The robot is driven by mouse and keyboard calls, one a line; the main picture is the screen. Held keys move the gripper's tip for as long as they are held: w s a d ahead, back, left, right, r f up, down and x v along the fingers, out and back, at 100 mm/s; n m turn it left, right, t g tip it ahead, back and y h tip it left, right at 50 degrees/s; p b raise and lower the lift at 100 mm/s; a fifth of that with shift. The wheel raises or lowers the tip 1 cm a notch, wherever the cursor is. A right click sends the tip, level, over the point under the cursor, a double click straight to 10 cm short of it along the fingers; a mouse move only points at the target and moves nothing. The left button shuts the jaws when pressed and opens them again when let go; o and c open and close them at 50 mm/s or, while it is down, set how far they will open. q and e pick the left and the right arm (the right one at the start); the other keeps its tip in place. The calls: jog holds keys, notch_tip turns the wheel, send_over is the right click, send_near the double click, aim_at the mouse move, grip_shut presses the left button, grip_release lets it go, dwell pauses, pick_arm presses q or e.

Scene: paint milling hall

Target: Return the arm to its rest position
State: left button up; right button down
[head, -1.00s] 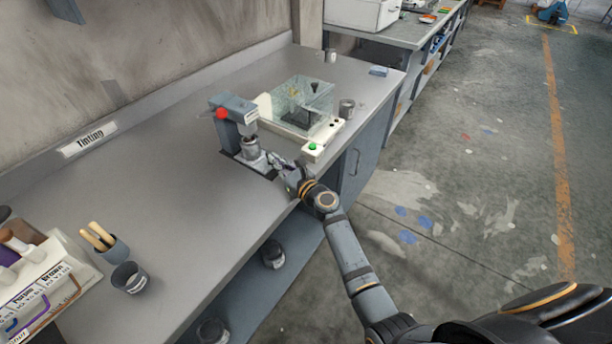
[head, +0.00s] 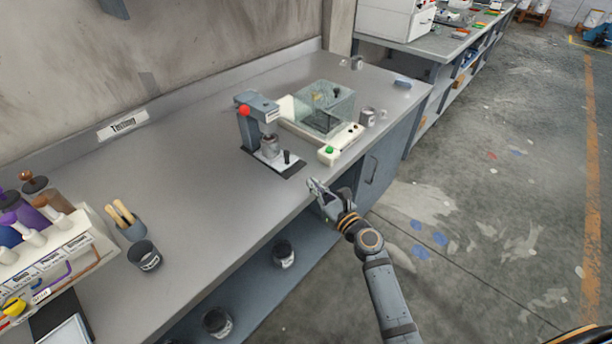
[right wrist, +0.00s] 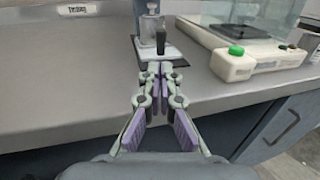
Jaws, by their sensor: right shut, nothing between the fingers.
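My right gripper (head: 316,187) is shut and empty, at the front edge of the grey bench (head: 215,205) in the head view. In the right wrist view its fingers (right wrist: 160,72) are together, pointing at the small press-like device (head: 262,135). That device has a grey upright, a red knob, a metal can (head: 269,146) under its head and a dark lever, and it also shows in the right wrist view (right wrist: 150,25). A visible gap separates the gripper from it. My left gripper is out of view.
A glass-walled box (head: 325,108) on a white base with a green button (head: 329,150) stands behind the device. Brushes in a cup (head: 133,229), a dark can (head: 145,256) and a bottle rack (head: 60,260) stand at left. Cans sit on the lower shelf (head: 245,285). Open floor lies right.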

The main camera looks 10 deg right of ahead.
jog(key=s+d+f+n+g+h, duration=0.1)
jog(key=s+d+f+n+g, duration=0.3)
jog(key=f, duration=0.7)
jog(key=s+f+n+g+h, duration=0.15)
jog(key=s+f+n, duration=0.4)
jog(key=f, duration=0.55)
jog(key=s+d+f+n+g+h, duration=0.2)
jog(key=s+d+f+n+g, duration=0.3)
jog(key=f, duration=0.6)
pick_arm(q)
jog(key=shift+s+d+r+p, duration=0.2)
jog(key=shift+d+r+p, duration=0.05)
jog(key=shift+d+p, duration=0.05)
pick_arm(e)
jog(key=s+d+f+n+g+h, duration=0.1)
jog(key=s+f+n, duration=0.4)
jog(key=s, duration=0.6)
jog(key=s+d+f+n+g+h, duration=0.1)
jog(key=s+d+f+n+g, duration=0.1)
jog(key=s+f+n, duration=0.4)
jog(key=s+d+f+n+g+h, duration=0.1)
jog(key=s+d+f+n, duration=0.3)
jog(key=s, duration=1.2)
notch_tip(320, 180, down, 2)
jog(key=shift+s+f+n+g, duration=0.3)
jog(key=shift+n+g, duration=0.15)
jog(key=shift+n, duration=0.7)
